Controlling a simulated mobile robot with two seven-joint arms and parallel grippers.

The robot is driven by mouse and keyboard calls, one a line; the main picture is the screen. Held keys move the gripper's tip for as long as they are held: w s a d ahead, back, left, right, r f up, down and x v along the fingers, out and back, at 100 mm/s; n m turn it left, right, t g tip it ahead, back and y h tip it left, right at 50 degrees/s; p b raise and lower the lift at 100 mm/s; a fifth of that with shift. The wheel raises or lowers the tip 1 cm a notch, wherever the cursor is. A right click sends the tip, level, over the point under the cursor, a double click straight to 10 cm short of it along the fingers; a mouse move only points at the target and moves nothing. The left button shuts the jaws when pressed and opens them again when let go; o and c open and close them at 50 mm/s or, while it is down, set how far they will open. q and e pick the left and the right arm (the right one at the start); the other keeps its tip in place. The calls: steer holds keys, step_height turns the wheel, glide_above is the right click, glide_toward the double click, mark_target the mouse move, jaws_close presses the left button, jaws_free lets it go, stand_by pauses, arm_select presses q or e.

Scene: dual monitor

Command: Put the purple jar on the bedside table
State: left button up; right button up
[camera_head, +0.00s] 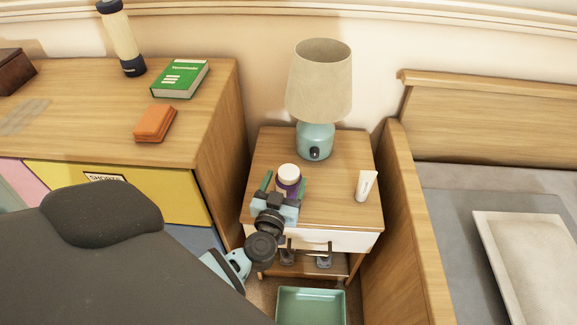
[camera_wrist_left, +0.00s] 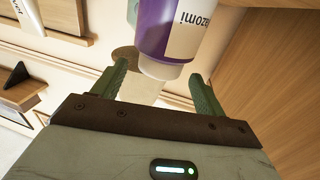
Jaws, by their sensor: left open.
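The purple jar (camera_head: 288,178) has a white lid and appears upright on the wooden bedside table (camera_head: 335,205), left of the middle. Its lower part is hidden by my left gripper (camera_head: 284,188). My left gripper is open, with one green finger on each side of the jar and the wrist at the table's front. In the left wrist view the jar (camera_wrist_left: 170,30) shows white lid down, with a pale label, just beyond and between the open fingertips (camera_wrist_left: 159,72); gaps show beside it. My right gripper is not in view.
A teal lamp (camera_head: 315,140) stands behind the jar, and a white tube (camera_head: 366,186) stands to its right. A dresser (camera_head: 190,130) on the left holds a green book (camera_head: 180,79) and an orange case (camera_head: 155,123). A green tray (camera_head: 311,305) lies below the table; a bed is right.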

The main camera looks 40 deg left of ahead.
arm_select(q)
steer(key=v, duration=0.6)
steer(key=shift+s+d+p, duration=0.15)
steer(key=shift+s+p, duration=0.15)
steer(key=shift+s, duration=0.1)
steer(key=s+d+f+m+g+h, duration=0.1)
steer(key=s+d+f+m+h, duration=0.3)
steer(key=s, duration=0.4)
steer(key=s+d+f+m+g+h, duration=0.2)
steer(key=s+d+f+h, duration=0.1)
steer(key=s+d+h, duration=0.3)
steer(key=s+a+f+g+y, duration=0.1)
steer(key=s+f+g, duration=0.2)
steer(key=s, duration=0.7)
steer(key=s+f+g, duration=0.3)
steer(key=s+g, duration=0.1)
steer(key=s, duration=0.7)
steer(key=shift+a+f+g+y, duration=0.3)
steer(key=shift+a+y, duration=0.1)
